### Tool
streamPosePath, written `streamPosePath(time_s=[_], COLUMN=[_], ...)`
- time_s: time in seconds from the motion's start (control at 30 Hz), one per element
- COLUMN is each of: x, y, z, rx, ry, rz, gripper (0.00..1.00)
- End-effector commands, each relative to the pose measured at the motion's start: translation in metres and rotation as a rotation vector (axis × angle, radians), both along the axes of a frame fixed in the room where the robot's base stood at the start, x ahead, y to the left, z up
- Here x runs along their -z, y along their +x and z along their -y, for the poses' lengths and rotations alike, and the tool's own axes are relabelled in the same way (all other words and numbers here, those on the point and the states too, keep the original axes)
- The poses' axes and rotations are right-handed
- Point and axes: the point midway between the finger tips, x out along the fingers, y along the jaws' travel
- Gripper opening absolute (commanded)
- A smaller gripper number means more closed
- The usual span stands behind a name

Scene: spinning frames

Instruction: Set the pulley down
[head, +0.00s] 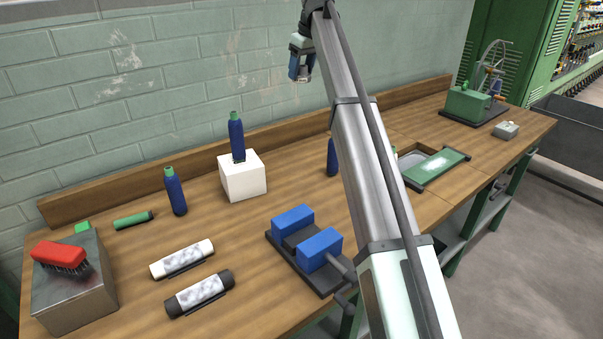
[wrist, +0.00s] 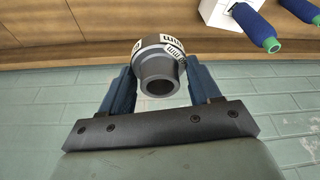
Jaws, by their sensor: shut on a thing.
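My gripper (head: 301,70) is raised high in front of the brick wall, well above the workbench (head: 225,232). In the wrist view my gripper (wrist: 160,78) has its two blue fingers on either side of the pulley (wrist: 157,86). The pulley is a dark grey stepped cylinder with a round bore and a white band with black marks. It is held between the fingers, clear of any surface. In the head view the pulley is too small and too covered to make out clearly.
A white block (head: 242,182) carries a blue bobbin (head: 237,140); other bobbins stand nearby. A blue-jawed vise (head: 318,250), two rolls, a metal box (head: 75,295) with a red brush (head: 60,256), an opening with a green lid (head: 437,168) and a green machine (head: 467,104) occupy the bench.

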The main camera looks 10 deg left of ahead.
Motion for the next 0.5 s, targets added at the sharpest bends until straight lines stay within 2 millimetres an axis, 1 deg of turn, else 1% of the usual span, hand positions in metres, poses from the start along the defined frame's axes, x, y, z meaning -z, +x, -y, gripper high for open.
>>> streamPosePath(time_s=[0.03, 0.17, 0.2, 0.27, 0.4, 0.5], x=[0.013, 0.047, 0.060, 0.080, 0.133, 0.168], y=[-0.002, -0.003, -0.003, -0.004, -0.004, -0.004], z=[0.001, 0.001, 0.001, 0.001, 0.001, 0.001], rx=[0.000, 0.000, 0.000, 0.000, 0.000, 0.000], ry=[-0.001, 0.000, -0.001, -0.001, -0.001, -0.002], rz=[-0.001, -0.001, -0.002, -0.002, -0.004, -0.003], gripper=[0.27, 0.27, 0.27, 0.27, 0.27, 0.27])
